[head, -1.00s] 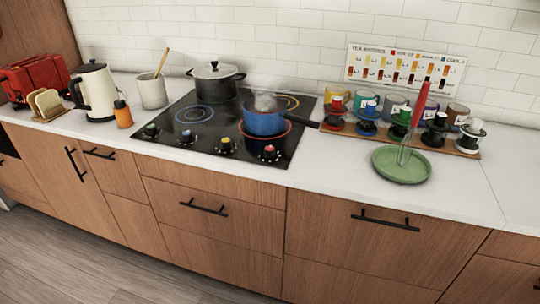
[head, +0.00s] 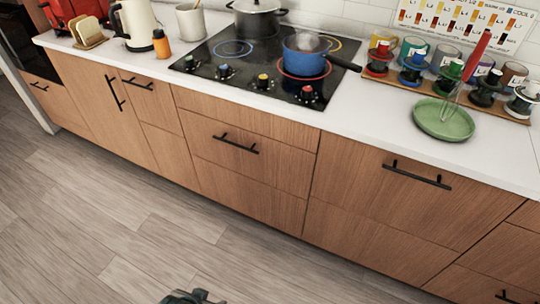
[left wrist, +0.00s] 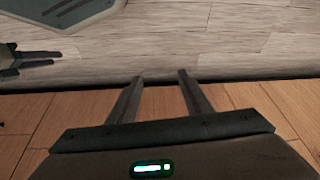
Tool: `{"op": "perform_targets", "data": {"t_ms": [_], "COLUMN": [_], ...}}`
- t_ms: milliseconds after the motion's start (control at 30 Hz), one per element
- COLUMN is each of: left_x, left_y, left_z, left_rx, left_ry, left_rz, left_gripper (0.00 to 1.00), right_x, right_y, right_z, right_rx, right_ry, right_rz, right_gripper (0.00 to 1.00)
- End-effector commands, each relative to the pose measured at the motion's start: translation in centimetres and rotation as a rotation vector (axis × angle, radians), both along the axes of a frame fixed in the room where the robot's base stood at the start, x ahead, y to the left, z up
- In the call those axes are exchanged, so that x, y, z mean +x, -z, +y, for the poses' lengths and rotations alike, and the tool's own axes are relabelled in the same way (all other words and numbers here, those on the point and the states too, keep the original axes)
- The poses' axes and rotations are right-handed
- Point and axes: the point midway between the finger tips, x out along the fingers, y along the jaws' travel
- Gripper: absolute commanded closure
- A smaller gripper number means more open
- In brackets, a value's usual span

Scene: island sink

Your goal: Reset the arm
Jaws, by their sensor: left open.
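My left gripper (left wrist: 160,77) shows in the left wrist view with its two fingers apart and nothing between them. It is in front of the wood cabinet fronts, with the grey floor beyond in the picture. A dark two-pronged part, which looks like my other gripper (left wrist: 38,60), shows at the left edge of that view; whether its jaws are apart is too small to tell. In the head view only a small dark piece of my own arm shows at the bottom edge, left of the middle. No gripper fingers are clear there.
The white counter (head: 370,125) holds a cooktop (head: 235,60) with a blue pot (head: 304,60) and a black pot (head: 257,20). A green plate (head: 450,125) with a red-handled whisk (head: 476,58) stands right, by a rack of mugs. Cabinet handles (head: 235,144) stick out. The floor (head: 120,200) is clear.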

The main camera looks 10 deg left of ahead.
Motion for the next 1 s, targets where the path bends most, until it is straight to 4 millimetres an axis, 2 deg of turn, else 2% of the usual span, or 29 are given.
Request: {"op": "perform_targets", "data": {"t_ms": [300, 500, 600, 800, 1000], "left_x": [2.0, 1.3, 0.6, -0.7, -1.2], "left_y": [11.5, 18.0, 20.6, 23.7, 24.5], "left_z": [-1.9, -3.0, -3.4, -3.8, -3.9], "left_rx": [-0.035, -0.058, -0.07, -0.085, -0.09], "left_ry": [0.017, 0.029, 0.036, 0.044, 0.047], "left_rz": [-0.085, -0.148, -0.178, -0.222, -0.236], "left_gripper": [0.54, 0.54, 0.54, 0.54, 0.54], "right_x": [0.7, 1.0, 1.0, 1.0, 0.5], "right_y": [-0.2, -0.3, -0.3, -0.3, -0.1], "right_z": [0.0, 0.0, 0.0, 0.0, 0.0], "right_rx": [0.0, 0.0, 0.0, 0.0, 0.0], "right_ry": [0.0, 0.0, 0.0, 0.0, 0.0], "right_rz": [-0.008, -0.012, -0.012, -0.011, -0.005], "right_gripper": [0.65, 0.65, 0.65, 0.65, 0.65]}}
